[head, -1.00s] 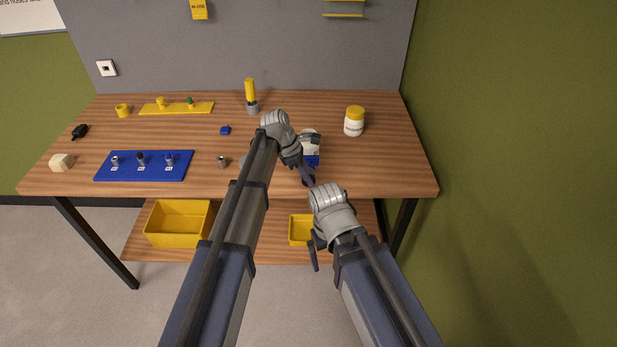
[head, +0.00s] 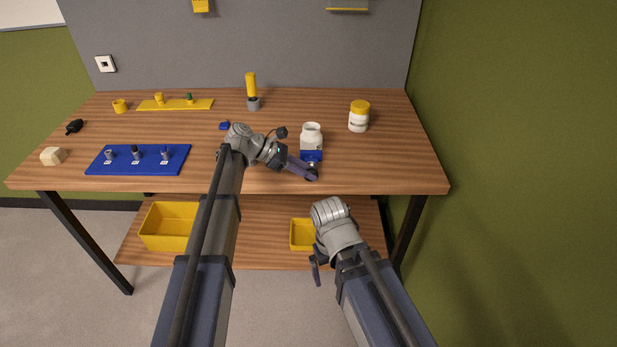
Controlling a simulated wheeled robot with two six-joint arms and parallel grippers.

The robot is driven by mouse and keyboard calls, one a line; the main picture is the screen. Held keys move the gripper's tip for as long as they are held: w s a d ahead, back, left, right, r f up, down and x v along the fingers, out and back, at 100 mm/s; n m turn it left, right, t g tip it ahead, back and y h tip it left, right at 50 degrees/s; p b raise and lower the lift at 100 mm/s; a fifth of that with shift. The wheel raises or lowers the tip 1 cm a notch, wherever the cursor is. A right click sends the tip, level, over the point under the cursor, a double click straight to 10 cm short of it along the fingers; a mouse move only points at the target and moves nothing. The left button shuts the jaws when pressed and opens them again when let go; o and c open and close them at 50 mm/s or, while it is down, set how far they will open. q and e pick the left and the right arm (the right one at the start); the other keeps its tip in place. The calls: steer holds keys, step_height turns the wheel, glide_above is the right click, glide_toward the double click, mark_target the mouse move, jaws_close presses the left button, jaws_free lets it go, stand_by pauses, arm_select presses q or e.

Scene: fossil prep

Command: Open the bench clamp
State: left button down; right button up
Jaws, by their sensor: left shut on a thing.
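The bench clamp (head: 311,156) is the blue block near the front edge of the table, right of centre. A white open-topped jar (head: 311,136) stands upright at it. My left gripper (head: 311,173) reaches in from the left, with its fingertips at the near side of the clamp. It is shut on a part of the clamp, which the fingers mostly hide. My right gripper (head: 317,272) hangs low in front of the table edge, pointing down and away from the clamp. Its fingers are too small and overlapped to read.
A white jar with yellow lid (head: 359,116) stands to the right. A yellow-handled tool (head: 252,90) stands behind. A blue rack (head: 115,168) with small pieces lies left, near a pale block (head: 53,156). Yellow bins (head: 170,226) sit on the lower shelf.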

arm_select(q)
steer(key=shift+f, duration=0.1)
stand_by(0.5)
steer(key=c, duration=0.8)
jaws_free()
steer(key=shift+o, duration=0.2)
steer(key=p+v, duration=0.3)
steer(key=v, duration=0.4)
steer(key=shift+a+p, duration=0.4)
steer(key=shift+a, duration=0.05)
